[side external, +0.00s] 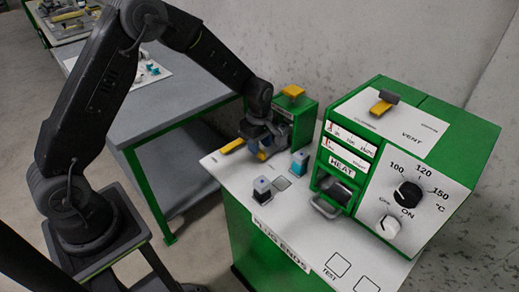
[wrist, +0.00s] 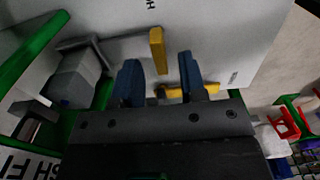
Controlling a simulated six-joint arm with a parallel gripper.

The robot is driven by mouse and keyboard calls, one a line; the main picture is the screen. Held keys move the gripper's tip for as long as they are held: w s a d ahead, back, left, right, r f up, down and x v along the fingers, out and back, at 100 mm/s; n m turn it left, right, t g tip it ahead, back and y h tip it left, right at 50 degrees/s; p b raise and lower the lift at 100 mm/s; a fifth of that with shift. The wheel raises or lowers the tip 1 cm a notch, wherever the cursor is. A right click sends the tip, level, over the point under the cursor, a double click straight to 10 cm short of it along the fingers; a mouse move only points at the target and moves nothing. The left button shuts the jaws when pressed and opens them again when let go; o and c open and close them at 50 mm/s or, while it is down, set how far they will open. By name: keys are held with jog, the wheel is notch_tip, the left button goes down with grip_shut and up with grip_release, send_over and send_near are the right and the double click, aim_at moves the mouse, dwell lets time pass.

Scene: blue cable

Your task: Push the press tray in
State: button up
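My gripper (side external: 258,148) is low over the white worktop, in front of a small green box (side external: 304,118) with a yellow piece on top. In the wrist view my gripper (wrist: 159,65) shows two blue fingers apart, with no object clearly held. A yellow bar (wrist: 157,50) shows beyond the gap and another yellow bar (wrist: 200,89) shows behind the fingers. I cannot tell for certain which part is the press tray. A grey tray-like part with a loop handle (side external: 327,206) sticks out below the HEAT label. The gripper hides part of the small box's front.
A large green machine (side external: 484,128) with black and white knobs stands at right. A dark block (side external: 262,189) and a blue-topped block (side external: 300,162) stand on the white worktop (side external: 226,178). A yellow bar (side external: 232,146) lies at its left edge. A grey table (side external: 165,105) stands behind.

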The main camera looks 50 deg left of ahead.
notch_tip(320, 180, up, 11)
dwell(0.3)
